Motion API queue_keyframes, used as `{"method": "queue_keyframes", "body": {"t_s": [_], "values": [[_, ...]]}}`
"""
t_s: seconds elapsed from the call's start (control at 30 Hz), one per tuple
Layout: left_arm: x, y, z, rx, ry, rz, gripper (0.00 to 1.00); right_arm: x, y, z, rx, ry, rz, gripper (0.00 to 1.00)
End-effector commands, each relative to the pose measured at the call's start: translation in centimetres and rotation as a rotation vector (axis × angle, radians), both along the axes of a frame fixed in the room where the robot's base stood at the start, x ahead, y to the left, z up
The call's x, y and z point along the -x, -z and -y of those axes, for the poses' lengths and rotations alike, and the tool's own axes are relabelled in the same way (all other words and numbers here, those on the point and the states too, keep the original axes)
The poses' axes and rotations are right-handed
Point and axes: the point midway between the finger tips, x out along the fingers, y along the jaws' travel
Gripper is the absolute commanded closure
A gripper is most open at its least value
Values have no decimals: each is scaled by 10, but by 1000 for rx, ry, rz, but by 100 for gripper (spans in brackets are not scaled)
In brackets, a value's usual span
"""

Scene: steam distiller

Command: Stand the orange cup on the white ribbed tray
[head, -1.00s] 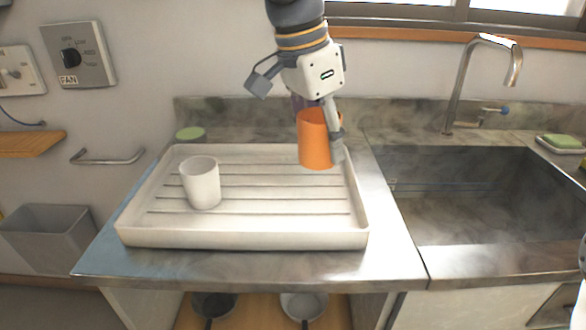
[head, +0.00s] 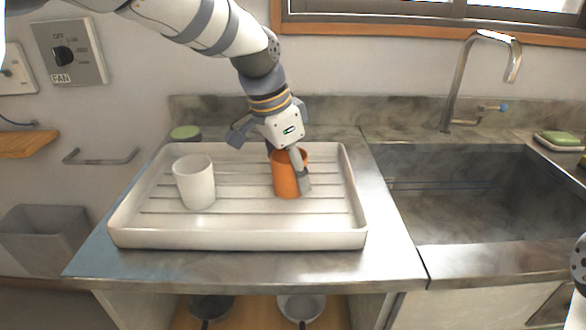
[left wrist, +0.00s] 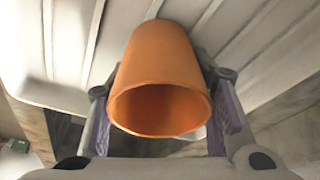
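The orange cup (head: 284,182) is over the right-centre part of the white ribbed tray (head: 235,238), upright or nearly so, mouth up. Its base looks at or very near the ribs; I cannot tell whether it touches. My left gripper (head: 289,172) reaches down from above with its fingers on either side of the cup and looks shut on it. In the left wrist view the cup (left wrist: 160,70) lies between the two purple-padded fingers (left wrist: 165,118), open rim towards the camera. My right gripper is out of view.
A white cup (head: 195,184) stands on the tray's left part. A green-topped item (head: 185,133) is behind the tray. The sink (head: 460,195) with its tall tap (head: 457,85) is to the right, and a sponge (head: 560,138) lies beyond it. Tray room is clear around the orange cup.

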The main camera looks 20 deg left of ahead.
Motion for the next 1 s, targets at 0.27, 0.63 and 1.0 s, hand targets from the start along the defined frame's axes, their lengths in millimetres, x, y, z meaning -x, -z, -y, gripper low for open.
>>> {"method": "queue_keyframes", "body": {"t_s": [0.27,0.63,1.0], "values": [[0,0,0,-1,0,-1,36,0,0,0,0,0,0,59],[11,-64,-11,1,0,9,36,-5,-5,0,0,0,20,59],[23,-119,-23,0,0,-1,36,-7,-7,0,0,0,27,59]]}}
